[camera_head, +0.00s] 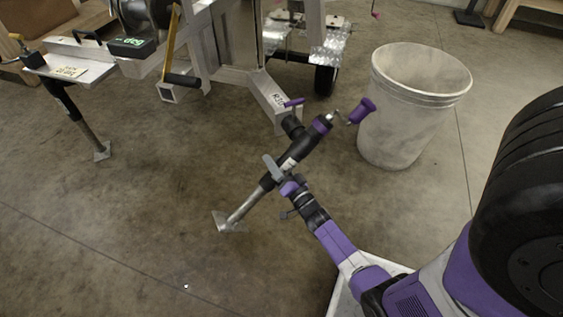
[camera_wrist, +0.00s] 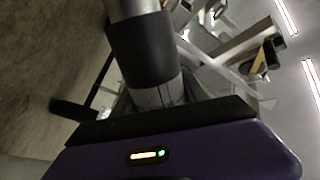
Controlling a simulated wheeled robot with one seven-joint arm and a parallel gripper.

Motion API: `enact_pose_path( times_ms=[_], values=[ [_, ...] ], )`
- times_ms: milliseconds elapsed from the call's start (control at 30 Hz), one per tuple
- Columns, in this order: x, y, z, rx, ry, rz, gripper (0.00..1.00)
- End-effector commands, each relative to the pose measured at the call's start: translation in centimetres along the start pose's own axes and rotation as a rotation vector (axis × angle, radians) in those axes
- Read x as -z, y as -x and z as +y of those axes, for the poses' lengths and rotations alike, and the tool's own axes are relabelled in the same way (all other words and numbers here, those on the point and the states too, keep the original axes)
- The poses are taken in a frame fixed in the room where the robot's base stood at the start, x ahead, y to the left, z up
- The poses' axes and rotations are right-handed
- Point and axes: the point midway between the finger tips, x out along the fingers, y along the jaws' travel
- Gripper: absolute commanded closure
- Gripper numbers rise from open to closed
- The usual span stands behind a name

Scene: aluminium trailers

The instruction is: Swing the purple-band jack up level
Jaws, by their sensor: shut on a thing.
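The purple-band jack (camera_head: 292,157) is on the trailer frame (camera_head: 266,98) in the head view. It is tilted, with its crank and purple handle (camera_head: 362,110) at the upper right and its foot plate (camera_head: 228,222) at the lower left. My gripper (camera_head: 279,176) is shut on the jack's tube, around its middle. In the wrist view the jack tube (camera_wrist: 142,45), grey with a dark sleeve, runs up from the gripper's dark edge. The fingertips are mostly hidden there. A small purple lever (camera_head: 294,102) shows at the jack's mount.
A pale bin (camera_head: 408,120) stands just right of the jack's crank. A second jack (camera_head: 78,115) stands at left beneath another trailer tongue (camera_head: 72,65). A trailer wheel (camera_head: 326,80) is behind. The floor at lower left is clear.

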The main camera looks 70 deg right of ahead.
Motion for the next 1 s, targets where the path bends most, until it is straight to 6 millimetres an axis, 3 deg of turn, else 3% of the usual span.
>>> enact_pose_path(
  times_ms=[33, 500, 1000],
  values=[
    [-0.3, -0.1, -1.3, 0.011, -0.052, -0.001, 1.0],
    [1.6, -1.2, -6.3, 0.014, -0.476, 0.087, 1.0],
    [3.7, -1.8, -8.8, 0.017, -0.735, 0.142, 1.0]
  ],
)
